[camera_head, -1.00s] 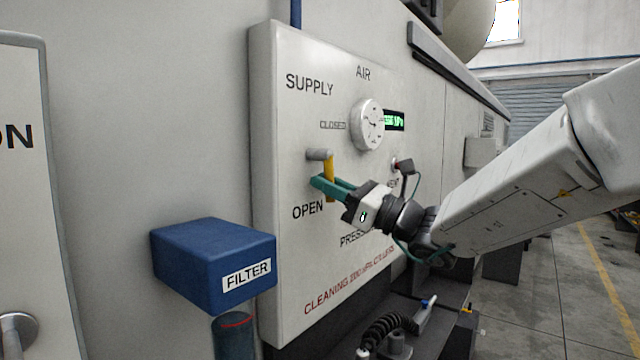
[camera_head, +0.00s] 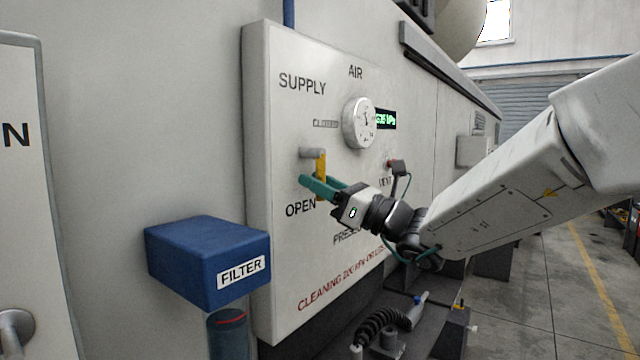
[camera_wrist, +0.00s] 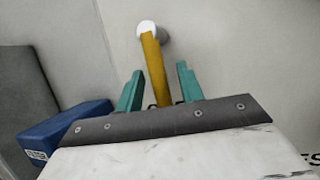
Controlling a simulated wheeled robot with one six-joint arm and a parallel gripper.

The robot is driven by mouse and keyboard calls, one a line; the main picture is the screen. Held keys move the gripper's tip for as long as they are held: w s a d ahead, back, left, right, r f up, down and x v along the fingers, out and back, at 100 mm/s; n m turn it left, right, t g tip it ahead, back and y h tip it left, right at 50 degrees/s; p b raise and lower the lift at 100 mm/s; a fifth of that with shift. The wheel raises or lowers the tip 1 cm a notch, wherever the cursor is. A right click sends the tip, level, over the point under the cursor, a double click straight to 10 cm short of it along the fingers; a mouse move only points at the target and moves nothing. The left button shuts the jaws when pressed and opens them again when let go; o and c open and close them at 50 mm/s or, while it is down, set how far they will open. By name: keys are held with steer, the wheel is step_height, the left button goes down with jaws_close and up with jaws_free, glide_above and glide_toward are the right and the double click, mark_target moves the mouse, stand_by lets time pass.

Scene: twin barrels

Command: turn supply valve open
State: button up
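The supply valve has a yellow lever (camera_head: 321,166) on a grey stub (camera_head: 312,153), set on the white panel under the SUPPLY label. The lever hangs down toward the OPEN label. My gripper (camera_head: 312,187), with green fingers, is at the lower part of the lever. In the wrist view the yellow lever (camera_wrist: 153,70) runs down between my two green fingers (camera_wrist: 158,88). There are visible gaps on both sides, so the fingers are apart and not closed on it. The lever's lower end is hidden behind my gripper body.
A dial gauge (camera_head: 361,123) with a green digital readout (camera_head: 386,119) sits right of the valve. A blue filter box (camera_head: 208,262) juts out at lower left. A coiled hose (camera_head: 378,327) lies below.

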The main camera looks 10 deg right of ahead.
steer(key=v, duration=0.7)
steer(key=shift+s+d+f, duration=0.2)
steer(key=shift+s+d, duration=0.05)
steer(key=shift+d, duration=0.05)
steer(key=s+a+f+n+g+h, duration=0.2)
steer(key=s+f+n+g+h, duration=0.1)
steer(key=s+f+n+g, duration=0.4)
steer(key=s+a+f+n+g+h, duration=0.3)
steer(key=s+f+n+g, duration=0.3)
steer(key=s+f+n, duration=0.25)
steer(key=s+d+f+n+h, duration=0.4)
steer(key=s+d+n+h, duration=0.6)
steer(key=s+d+h, duration=0.1)
steer(key=shift+s+d+t+h, duration=0.25)
steer(key=shift+d+t+h, duration=0.2)
steer(key=shift+d, duration=0.5)
